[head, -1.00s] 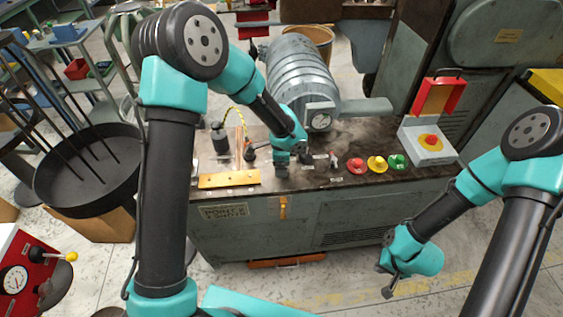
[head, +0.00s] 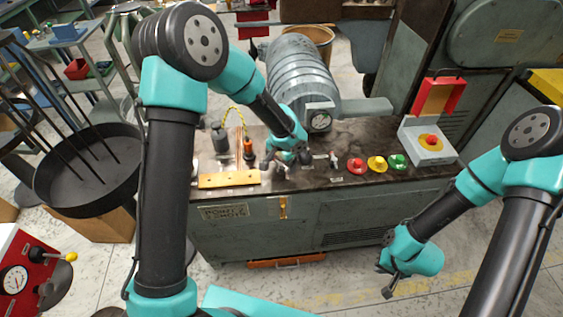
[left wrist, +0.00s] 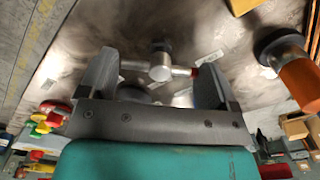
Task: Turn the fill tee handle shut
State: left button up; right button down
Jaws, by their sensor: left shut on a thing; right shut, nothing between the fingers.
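The tee handle (left wrist: 160,66) is a silver crossbar on a round hub with a red tip at one end. In the left wrist view it lies between the two fingers of my left gripper (left wrist: 153,78), which bear on the ends of the bar. In the head view my left gripper (head: 285,166) is low over the bench top, and its fingers hide most of this handle. My right gripper (head: 386,284) is shut and empty, out in front of the bench at the lower right.
An orange upright grip (head: 249,148) stands just left of my left gripper. A brass plate (head: 230,179) lies at the bench's left front. A small red-tipped fitting (head: 333,160) and red (head: 356,165), yellow (head: 377,164) and green (head: 398,161) buttons stand to the right.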

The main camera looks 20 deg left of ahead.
pick_arm(q)
jog(key=shift+n, duration=0.4)
jog(key=o, duration=0.8)
jog(key=shift+c, duration=0.2)
notch_tip(320, 180, up, 18)
jog(key=shift+f, duration=0.25)
dwell(0.3)
